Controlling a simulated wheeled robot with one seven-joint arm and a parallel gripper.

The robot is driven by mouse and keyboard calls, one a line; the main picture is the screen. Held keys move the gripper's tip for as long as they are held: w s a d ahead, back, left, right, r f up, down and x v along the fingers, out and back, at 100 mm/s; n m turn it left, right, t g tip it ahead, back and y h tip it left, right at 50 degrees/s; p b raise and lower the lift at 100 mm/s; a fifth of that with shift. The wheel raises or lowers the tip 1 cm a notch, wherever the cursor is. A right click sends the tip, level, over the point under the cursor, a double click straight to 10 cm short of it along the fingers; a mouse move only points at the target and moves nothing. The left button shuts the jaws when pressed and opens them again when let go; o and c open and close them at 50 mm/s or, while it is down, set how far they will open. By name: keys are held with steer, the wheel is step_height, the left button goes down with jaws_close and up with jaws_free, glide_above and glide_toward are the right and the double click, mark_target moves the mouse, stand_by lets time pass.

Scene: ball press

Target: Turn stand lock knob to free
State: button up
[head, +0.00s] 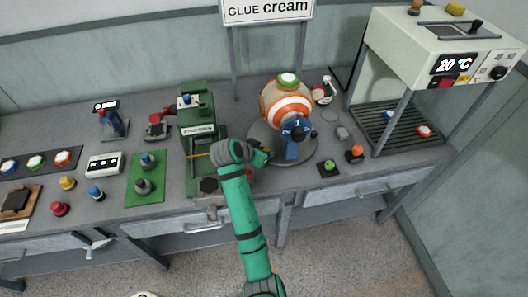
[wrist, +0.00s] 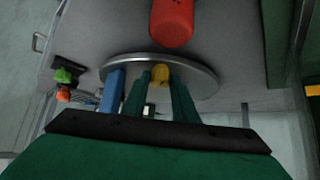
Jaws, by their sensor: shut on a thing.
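The stand is a round grey plate (head: 257,132) on the bench. A white and orange ball (head: 287,106) with a green top sits over it, and a blue part (head: 292,150) marked 1 and 2 stands at its front. My gripper (head: 264,157) is at the stand's front left edge. In the wrist view my gripper (wrist: 161,95) has its two green fingers on either side of a yellow knob (wrist: 160,73) at the rim of the plate (wrist: 206,81), shut on it. The fingers hide part of the knob, and its turn setting cannot be read.
The green press (head: 198,112) stands close left of my gripper. A red rounded part (wrist: 172,22) is near the fingers in the wrist view. A green button (head: 329,167) and an orange knob (head: 355,152) lie right of the stand. The heater (head: 440,45) stands far right.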

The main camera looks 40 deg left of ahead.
steer(key=n+y, duration=0.2)
steer(key=n, duration=0.1)
steer(key=n+g+y, duration=0.1)
steer(key=n+y, duration=0.1)
steer(key=shift+w+d+r, duration=0.1)
steer(key=shift+w+d, duration=0.1)
steer(key=shift+d, duration=0.15)
steer(key=n+g+y, duration=0.1)
steer(key=n, duration=0.1)
steer(key=n+g+y, duration=0.1)
steer(key=n, duration=0.2)
steer(key=shift+w+d+g+y, duration=0.2)
steer(key=shift+g+y, duration=0.1)
steer(key=shift+y, duration=0.1)
steer(key=shift+n, duration=0.3)
steer(key=shift+a, duration=0.1)
steer(key=o, duration=1.1)
steer(key=shift+c, duration=0.2)
steer(key=shift+s, duration=0.1)
steer(key=v, duration=1)
steer(key=shift+d+r, duration=0.25)
steer(key=shift+d, duration=0.05)
